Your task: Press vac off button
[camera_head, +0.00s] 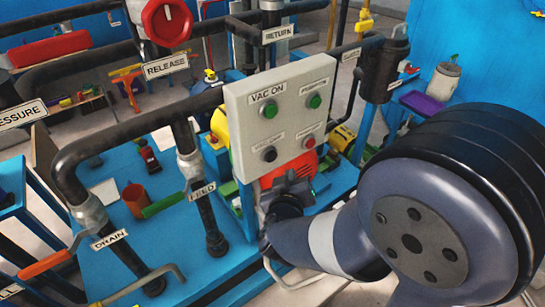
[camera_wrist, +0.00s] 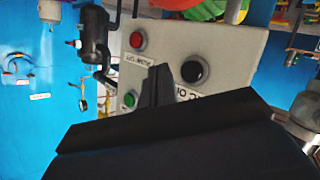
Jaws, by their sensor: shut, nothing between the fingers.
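A grey control box (camera_head: 236,110) carries two green buttons on top and a black and a red button below. The black button (camera_head: 270,154) is at lower left; its label is too small to read in the head view. In the wrist view the black button (camera_wrist: 195,71) shows beside a partly hidden label reading about "C OF". My gripper (camera_head: 288,183) is in front of and below the box's lower edge. In the wrist view my dark gripper (camera_wrist: 159,72) is shut and empty, its tips pointing at the panel between the black and red buttons. Contact cannot be told.
The "VAC ON" green button (camera_head: 270,109) is above the black one. The red button (camera_head: 308,141) is to its right. Black pipes (camera_head: 190,150) and a feed valve stand left of the box. A black cylinder (camera_head: 381,70) stands at right.

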